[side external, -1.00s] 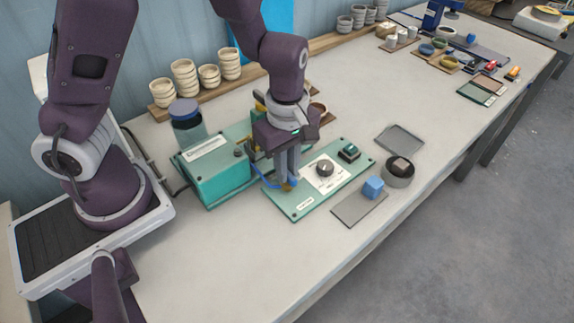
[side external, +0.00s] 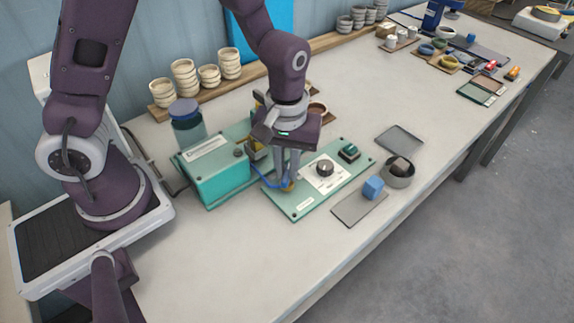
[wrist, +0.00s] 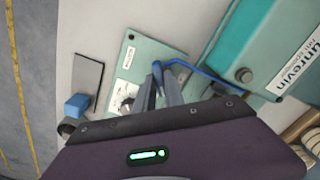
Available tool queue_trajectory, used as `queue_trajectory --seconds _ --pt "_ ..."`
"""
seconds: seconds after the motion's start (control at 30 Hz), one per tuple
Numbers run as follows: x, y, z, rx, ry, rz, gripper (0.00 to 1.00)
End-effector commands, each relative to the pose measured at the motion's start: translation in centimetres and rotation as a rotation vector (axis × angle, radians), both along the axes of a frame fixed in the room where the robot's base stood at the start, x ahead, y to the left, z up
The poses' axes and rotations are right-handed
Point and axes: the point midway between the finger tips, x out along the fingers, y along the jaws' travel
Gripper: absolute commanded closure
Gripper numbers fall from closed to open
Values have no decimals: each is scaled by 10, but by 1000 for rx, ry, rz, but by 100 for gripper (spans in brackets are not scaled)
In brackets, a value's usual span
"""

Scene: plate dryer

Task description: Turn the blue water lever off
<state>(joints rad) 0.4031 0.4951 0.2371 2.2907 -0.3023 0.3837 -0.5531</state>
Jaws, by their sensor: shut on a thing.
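The blue lever (side external: 270,184) is at the left end of the teal control panel (side external: 304,206), by a small brass fitting. In the wrist view the blue lever (wrist: 157,69) shows at the fingertips, and a blue strip runs from there towards the teal box. My gripper (side external: 287,181) points down over this end of the panel. In the wrist view my gripper (wrist: 160,82) is shut on the blue lever, with its fingers on either side. The fingers hide part of the lever and the fitting.
The teal box (side external: 217,181) stands close to the left of the fingers. A black knob (side external: 325,169) and a green switch (side external: 349,152) are on the panel to the right. The front of the table is clear.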

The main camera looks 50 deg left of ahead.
Motion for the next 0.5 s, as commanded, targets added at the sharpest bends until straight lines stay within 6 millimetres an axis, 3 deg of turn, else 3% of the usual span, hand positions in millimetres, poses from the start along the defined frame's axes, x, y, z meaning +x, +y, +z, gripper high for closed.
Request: queue_trajectory --seconds 0.5 --pt "0 -1 1 -1 -2 -444 100"
